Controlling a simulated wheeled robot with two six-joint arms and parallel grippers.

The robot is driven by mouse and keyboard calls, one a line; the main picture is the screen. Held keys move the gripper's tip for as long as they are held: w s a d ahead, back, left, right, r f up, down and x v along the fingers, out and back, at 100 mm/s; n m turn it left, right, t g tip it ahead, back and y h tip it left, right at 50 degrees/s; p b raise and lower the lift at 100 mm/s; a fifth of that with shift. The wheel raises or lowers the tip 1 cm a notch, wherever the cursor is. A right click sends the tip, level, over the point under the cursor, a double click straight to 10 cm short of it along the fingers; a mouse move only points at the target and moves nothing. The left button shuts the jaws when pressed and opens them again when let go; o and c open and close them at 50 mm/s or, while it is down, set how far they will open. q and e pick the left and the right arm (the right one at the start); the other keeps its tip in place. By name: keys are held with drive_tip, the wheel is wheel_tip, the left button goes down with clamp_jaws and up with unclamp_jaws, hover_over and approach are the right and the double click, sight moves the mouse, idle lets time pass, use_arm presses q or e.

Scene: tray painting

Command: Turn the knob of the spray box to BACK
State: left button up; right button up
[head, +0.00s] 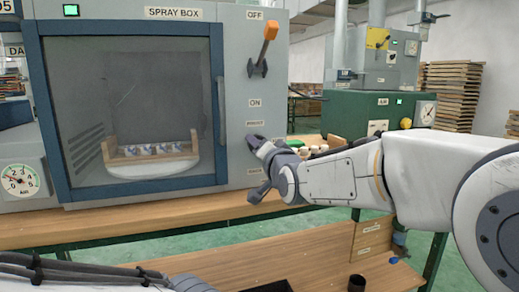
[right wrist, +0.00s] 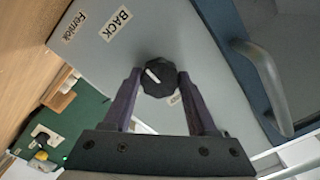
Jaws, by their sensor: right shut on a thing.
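The grey spray box (head: 233,60) stands on the wooden bench, its control panel at the right of its window. My right gripper (head: 256,165) is at the lower part of that panel and hides the knob in the head view. In the right wrist view, the black knob (right wrist: 160,88) sits between the two fingertips of my right gripper (right wrist: 158,78), which is shut on it. The knob's white mark points up-left, toward the side of the BACK label (right wrist: 115,23). Another label (right wrist: 174,99) is partly hidden by a finger.
The box's blue-framed door (head: 130,195) is closed, with a tray (head: 118,158) of patterned items inside. An orange-tipped lever (head: 264,50) points up near OFF. A green machine (head: 360,113) stands behind at the right. The bench top (head: 130,224) before the box is clear.

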drive_tip(key=shift+f, duration=0.1)
drive_tip(key=o, duration=1.4)
drive_tip(key=shift+c, duration=0.2)
drive_tip(key=p+v, duration=0.1)
drive_tip(key=v, duration=0.9)
drive_tip(key=shift+s, duration=0.25)
